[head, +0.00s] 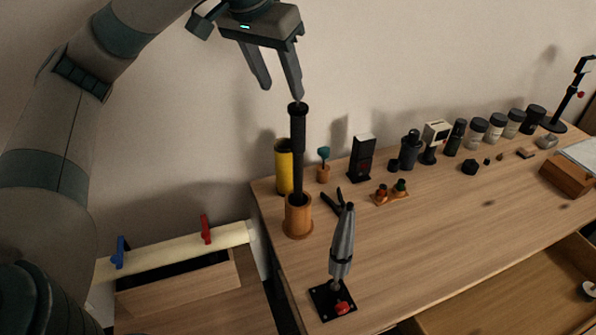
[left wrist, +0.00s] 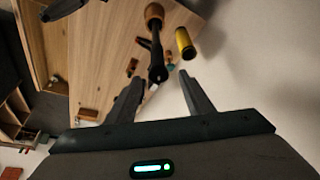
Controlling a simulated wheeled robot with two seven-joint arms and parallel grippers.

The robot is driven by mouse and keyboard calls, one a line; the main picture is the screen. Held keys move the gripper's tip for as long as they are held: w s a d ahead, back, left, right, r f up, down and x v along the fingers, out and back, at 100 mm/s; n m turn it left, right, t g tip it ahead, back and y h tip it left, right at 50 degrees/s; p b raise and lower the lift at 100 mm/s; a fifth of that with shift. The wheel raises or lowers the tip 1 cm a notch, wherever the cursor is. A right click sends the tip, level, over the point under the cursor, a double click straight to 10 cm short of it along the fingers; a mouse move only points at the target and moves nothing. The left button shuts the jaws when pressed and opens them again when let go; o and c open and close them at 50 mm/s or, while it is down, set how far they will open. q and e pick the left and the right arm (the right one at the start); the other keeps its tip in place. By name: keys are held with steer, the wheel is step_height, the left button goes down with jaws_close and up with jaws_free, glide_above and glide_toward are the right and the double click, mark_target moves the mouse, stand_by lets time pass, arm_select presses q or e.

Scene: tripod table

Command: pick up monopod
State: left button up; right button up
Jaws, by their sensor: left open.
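The monopod (head: 298,140) is a black pole standing nearly upright in a round wooden cup (head: 298,218) near the table's left end. My left gripper (head: 282,92) is open and empty, with its fingers pointing down close to the pole's top. In the left wrist view, the monopod (left wrist: 157,62) shows between and beyond the two fingertips (left wrist: 161,84), with the cup (left wrist: 153,12) at its far end. I cannot tell the exact gap between the fingers and the pole. My right gripper is not in view.
A yellow cylinder (head: 284,166) stands just behind the monopod. A grey folded stand (head: 342,245) on a black base is in front. Black pliers (head: 334,201) lie to the right.

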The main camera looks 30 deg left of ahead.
mark_target(291, 112)
arm_select(q)
steer(key=p+x, duration=0.1)
steer(key=x, duration=0.7)
steer(key=shift+w+f, duration=0.1)
steer(key=shift+f, duration=0.05)
steer(key=shift+w+f, duration=0.1)
steer(key=shift+f, duration=0.2)
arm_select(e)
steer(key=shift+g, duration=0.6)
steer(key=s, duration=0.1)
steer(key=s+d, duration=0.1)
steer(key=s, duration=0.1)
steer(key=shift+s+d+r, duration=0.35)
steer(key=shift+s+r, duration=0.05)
arm_select(q)
steer(key=shift+f, duration=0.1)
steer(key=shift+w+d+f+p, duration=0.2)
steer(key=shift+f+p, duration=0.25)
steer(key=shift+p, duration=0.15)
steer(key=p+x, duration=0.1)
steer(key=x, duration=0.2)
steer(key=shift+d+f, duration=0.1)
steer(key=shift+w+f, duration=0.15)
steer(key=shift+f, duration=0.25)
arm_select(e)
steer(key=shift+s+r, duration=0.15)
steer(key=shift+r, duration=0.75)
